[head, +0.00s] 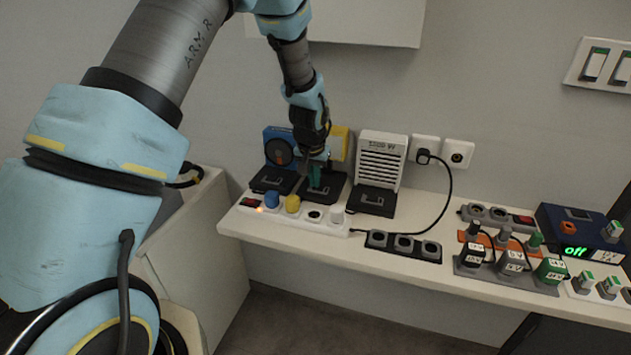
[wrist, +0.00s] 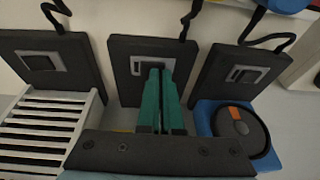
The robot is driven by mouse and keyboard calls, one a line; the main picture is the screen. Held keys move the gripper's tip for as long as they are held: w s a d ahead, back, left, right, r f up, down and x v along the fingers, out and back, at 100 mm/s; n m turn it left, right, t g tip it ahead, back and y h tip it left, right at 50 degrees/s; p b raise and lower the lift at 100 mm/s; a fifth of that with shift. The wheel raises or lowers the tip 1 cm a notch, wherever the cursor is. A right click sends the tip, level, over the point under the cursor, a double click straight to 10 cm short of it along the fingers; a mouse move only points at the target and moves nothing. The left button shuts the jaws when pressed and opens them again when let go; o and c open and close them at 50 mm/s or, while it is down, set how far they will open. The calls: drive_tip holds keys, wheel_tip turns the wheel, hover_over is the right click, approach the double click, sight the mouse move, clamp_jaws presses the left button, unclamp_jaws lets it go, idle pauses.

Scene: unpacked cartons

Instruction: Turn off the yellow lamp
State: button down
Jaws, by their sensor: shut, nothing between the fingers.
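A yellow device, taken to be the yellow lamp (head: 338,143), stands against the wall, mostly hidden behind my arm. In front of it lies a dark base plate (head: 334,190) with a grey-framed switch. In the wrist view this middle plate (wrist: 122,72) shows its switch (wrist: 139,66). My gripper (head: 315,186) is over that plate, shut and empty. In the wrist view the green fingertips (wrist: 157,72) overlap the switch's lower part; I cannot tell whether they touch it. Whether the lamp is lit is hidden.
A blue device (head: 278,147) stands left, a white grille device (head: 382,157) right, each with its own switch plate. A white power strip (head: 318,226) in front holds a blue plug (head: 272,199) and a yellow plug (head: 292,203). Sockets and plugs crowd the table's right.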

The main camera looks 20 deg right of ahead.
sight(315, 189)
drive_tip(key=shift+w+a+f+b, duration=0.15)
drive_tip(key=shift+a+f+b, duration=0.25)
drive_tip(key=shift+f+b, duration=0.1)
drive_tip(key=shift+a, duration=0.1)
drive_tip(key=shift+s+d, duration=0.6)
drive_tip(key=shift+s+d+r, duration=0.1)
drive_tip(key=shift+s+d, duration=0.05)
drive_tip(key=r+p, duration=0.2)
drive_tip(key=r, duration=0.1)
drive_tip(key=w+r+p, duration=0.1)
drive_tip(key=r, duration=0.1)
drive_tip(key=shift+a+r, duration=0.2)
drive_tip(key=shift+r, duration=0.05)
drive_tip(key=w+a+b+v, duration=0.1)
drive_tip(key=b+v, duration=0.2)
drive_tip(key=v, duration=0.6)
drive_tip(key=shift+a+r, duration=0.1)
